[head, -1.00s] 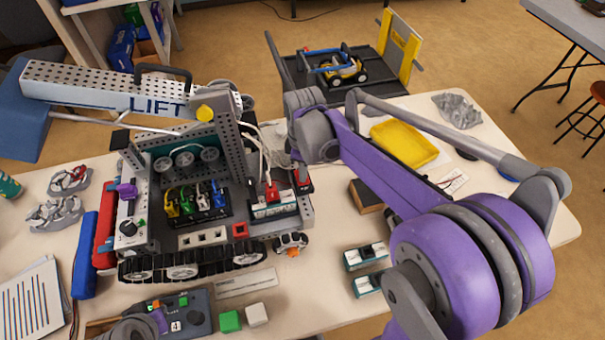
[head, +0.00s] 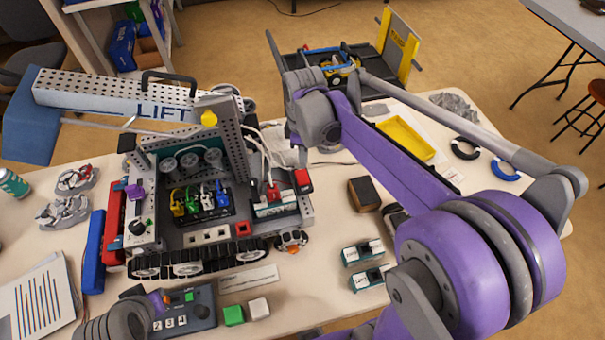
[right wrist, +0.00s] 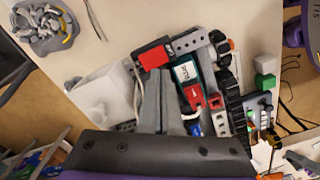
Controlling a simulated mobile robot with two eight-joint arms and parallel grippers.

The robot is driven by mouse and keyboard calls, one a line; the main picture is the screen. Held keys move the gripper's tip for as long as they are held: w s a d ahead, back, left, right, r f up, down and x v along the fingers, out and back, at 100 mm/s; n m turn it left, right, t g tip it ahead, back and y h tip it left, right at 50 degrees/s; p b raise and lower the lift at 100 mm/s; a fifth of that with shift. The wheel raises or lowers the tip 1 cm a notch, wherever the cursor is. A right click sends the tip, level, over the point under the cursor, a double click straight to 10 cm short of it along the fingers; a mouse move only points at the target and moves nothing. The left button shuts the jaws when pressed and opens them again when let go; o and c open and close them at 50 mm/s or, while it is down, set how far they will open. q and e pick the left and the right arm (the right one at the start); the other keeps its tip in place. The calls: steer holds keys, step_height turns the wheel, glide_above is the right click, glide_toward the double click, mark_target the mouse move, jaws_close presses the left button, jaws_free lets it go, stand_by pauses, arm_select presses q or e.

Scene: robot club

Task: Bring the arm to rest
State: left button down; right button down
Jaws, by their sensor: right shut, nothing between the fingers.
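My right arm (head: 400,170) reaches in the head view from the lower right up over the table, its wrist (head: 318,118) above the right end of the tracked robot (head: 205,235). Its gripper is mostly hidden behind the wrist there. In the right wrist view the right gripper (right wrist: 154,78) is shut and empty, its grey fingers close together over the tracked robot near a red block (right wrist: 155,54). I cannot tell if they touch it. Part of my left arm (head: 115,318) shows at the lower left; its jaws are not clear.
The tracked robot carries a perforated LIFT beam (head: 110,95) and cables. A control box (head: 185,312), green cube (head: 234,316) and white cube (head: 259,309) lie in front. A yellow tray (head: 405,138), dark block (head: 363,194) and two small modules (head: 363,253) lie to the right.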

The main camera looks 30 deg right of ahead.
steer(key=shift+s, duration=0.1)
steer(key=s+a+f+m+t, duration=0.1)
steer(key=s+a+m+t, duration=0.2)
steer(key=s, duration=0.4)
steer(key=s+a+f+m+t, duration=0.2)
steer(key=s+a+m, duration=0.1)
steer(key=s+m, duration=0.3)
steer(key=shift+s+a+t, duration=0.35)
steer(key=shift+s+t, duration=0.05)
steer(key=shift+s, duration=0.05)
stand_by(0.5)
